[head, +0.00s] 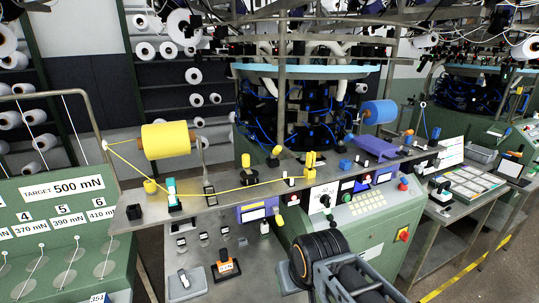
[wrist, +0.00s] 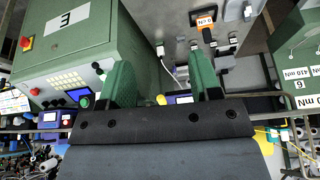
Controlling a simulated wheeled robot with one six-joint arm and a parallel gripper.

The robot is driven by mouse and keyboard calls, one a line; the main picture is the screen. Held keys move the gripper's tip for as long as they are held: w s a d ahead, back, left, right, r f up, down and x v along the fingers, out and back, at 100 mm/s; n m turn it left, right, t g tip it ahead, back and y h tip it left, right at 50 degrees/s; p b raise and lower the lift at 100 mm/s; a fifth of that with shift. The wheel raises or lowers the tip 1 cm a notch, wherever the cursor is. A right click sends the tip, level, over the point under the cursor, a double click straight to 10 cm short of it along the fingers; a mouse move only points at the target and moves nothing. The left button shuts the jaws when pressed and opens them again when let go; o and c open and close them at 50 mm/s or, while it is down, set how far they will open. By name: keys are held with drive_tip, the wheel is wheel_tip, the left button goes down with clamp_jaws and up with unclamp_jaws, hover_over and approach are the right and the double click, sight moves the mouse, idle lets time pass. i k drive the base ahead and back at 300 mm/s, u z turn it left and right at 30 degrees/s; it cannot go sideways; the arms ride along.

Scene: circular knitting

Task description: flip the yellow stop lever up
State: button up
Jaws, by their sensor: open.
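A small yellow lever (head: 279,221) hangs downward on the machine front, just right of a purple panel (head: 244,216). It looks like the stop lever. In the wrist view, a small yellow piece (wrist: 161,99) that appears to be this lever shows in the gap between my green fingers, partly hidden by the dark gripper body. My gripper (wrist: 163,82) is open with nothing between the fingertips. I cannot tell how far the lever is from the fingers. In the head view my dark arm is at the bottom centre, and its fingers cannot be made out.
A yellow yarn cone (head: 166,140) and its yarn run above the shelf. The green control cabinet (head: 350,225) stands right of the lever. A grey table (head: 210,255) with small devices lies at lower left. A red button (head: 403,184) is at the cabinet's right.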

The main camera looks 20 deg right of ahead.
sight(276, 150)
drive_tip(key=k, duration=0.5)
drive_tip(key=z, duration=1.3)
drive_tip(key=i, duration=0.75)
drive_tip(key=u, duration=1.9)
